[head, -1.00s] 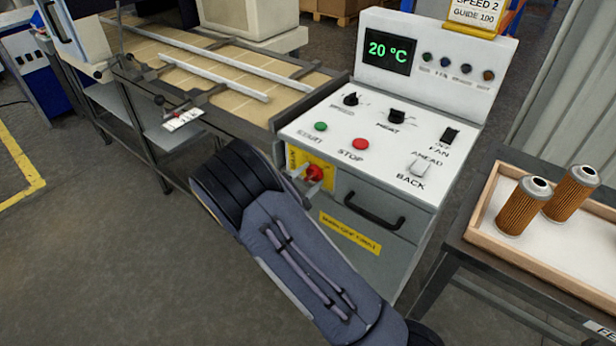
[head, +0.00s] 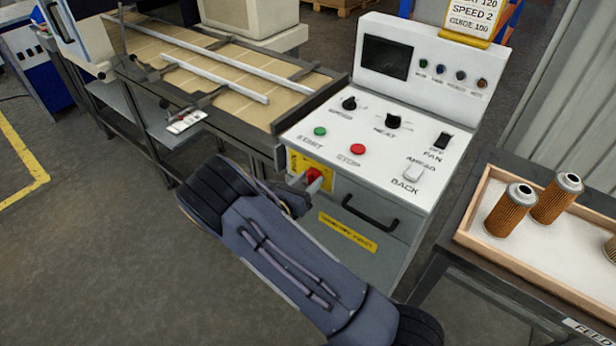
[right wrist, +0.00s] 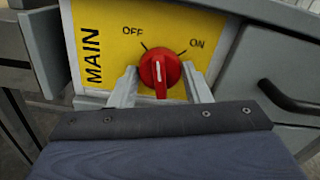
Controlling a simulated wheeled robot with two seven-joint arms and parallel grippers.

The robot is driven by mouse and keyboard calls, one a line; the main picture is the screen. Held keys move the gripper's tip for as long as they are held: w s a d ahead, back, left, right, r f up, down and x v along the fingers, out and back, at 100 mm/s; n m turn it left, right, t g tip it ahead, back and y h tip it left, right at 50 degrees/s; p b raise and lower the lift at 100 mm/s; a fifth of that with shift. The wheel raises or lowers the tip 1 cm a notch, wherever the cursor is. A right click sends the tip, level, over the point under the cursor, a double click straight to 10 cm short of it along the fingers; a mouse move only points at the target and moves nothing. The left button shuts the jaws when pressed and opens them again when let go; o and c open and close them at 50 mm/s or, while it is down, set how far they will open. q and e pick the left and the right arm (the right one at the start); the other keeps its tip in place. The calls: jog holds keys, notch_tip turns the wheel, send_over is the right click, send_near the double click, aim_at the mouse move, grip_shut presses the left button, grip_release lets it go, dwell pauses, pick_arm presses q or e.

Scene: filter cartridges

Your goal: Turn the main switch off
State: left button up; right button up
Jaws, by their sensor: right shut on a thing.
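The main switch is a red knob (right wrist: 159,74) on a yellow plate (right wrist: 205,28) marked MAIN, with OFF at upper left and ON at upper right. In the head view the red knob (head: 314,175) is on the front of the control cabinet (head: 355,205). My right gripper (right wrist: 160,70) has a finger on each side of the knob and is shut on it. The knob's ridge with its white line stands nearly upright in the right wrist view, its lower end toward me. The cabinet display (head: 385,58) is dark. My left gripper is not in view.
The panel carries a green START button (head: 320,131), a red STOP button (head: 358,148), dials and rocker switches. A black handle (head: 370,212) is right of the switch. A wooden-rimmed tray (head: 530,264) with filter cartridges (head: 510,210) stands at right. The conveyor (head: 215,70) is at left.

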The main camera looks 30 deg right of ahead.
jog(key=n+p, duration=0.2)
jog(key=n, duration=0.3)
jog(key=shift+n, duration=0.4)
dwell(0.4)
jog(key=o, duration=1)
jog(key=b+v, duration=0.1)
jog(key=v, duration=0.7)
jog(key=shift+d, duration=0.1)
